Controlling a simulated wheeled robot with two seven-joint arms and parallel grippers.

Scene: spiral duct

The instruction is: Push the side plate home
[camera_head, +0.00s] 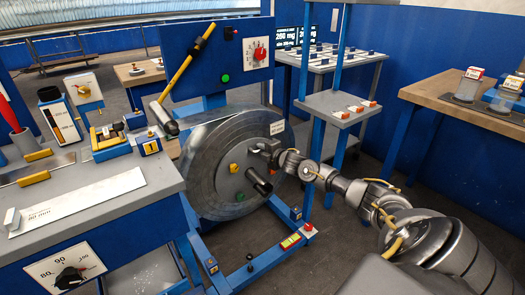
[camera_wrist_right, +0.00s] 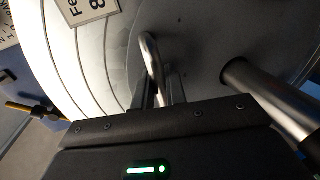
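The side plate (camera_head: 217,160) is a large round grey disc with curved ring lines, standing upright on the blue machine in the head view. It also fills much of the right wrist view (camera_wrist_right: 215,30). My right gripper (camera_head: 263,148) is at the plate's right half. In the wrist view a bent metal handle (camera_wrist_right: 152,48) on the plate runs between its close-set fingers, and the gripper appears shut on it. A dark round bar (camera_head: 259,181) sticks out of the plate just below my gripper. My left gripper is not in view.
A blue panel with a red knob (camera_head: 260,53) stands above the plate, with a yellow lever (camera_head: 187,67) at its left. A grey bench (camera_head: 95,200) with tools is at left. A blue floor frame (camera_head: 260,265) lies below the plate. A wooden table (camera_head: 455,92) is at right.

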